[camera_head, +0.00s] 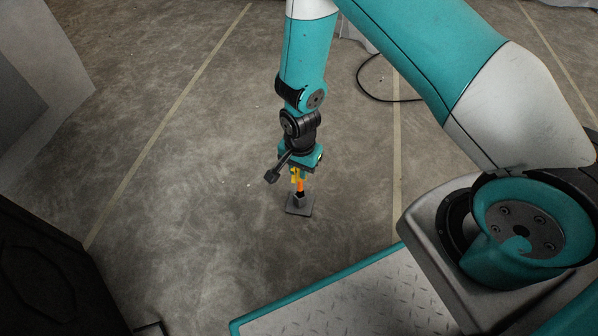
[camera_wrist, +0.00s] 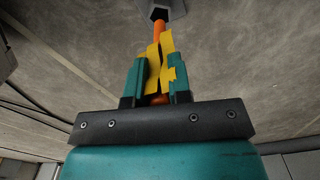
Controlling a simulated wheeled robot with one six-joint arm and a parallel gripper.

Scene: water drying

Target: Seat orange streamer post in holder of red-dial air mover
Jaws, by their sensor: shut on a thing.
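The orange streamer post (camera_head: 301,186) is upright below my gripper (camera_head: 297,170) in the head view. In the wrist view, the post (camera_wrist: 159,28) runs between the two teal fingers of my gripper (camera_wrist: 158,68), which is shut on it. The post's far end is at the dark opening of a grey socket (camera_wrist: 175,7). In the head view this socket (camera_head: 299,201) stands on a small square plate on the floor; I cannot tell how deep the post sits. No red dial shows.
Bare concrete floor (camera_head: 200,215) with pale stripes surrounds the plate. A dark box-like object (camera_head: 45,275) stands at the lower left and a grey panel (camera_head: 40,75) at the upper left. A black cable (camera_head: 372,90) lies on the floor behind my arm.

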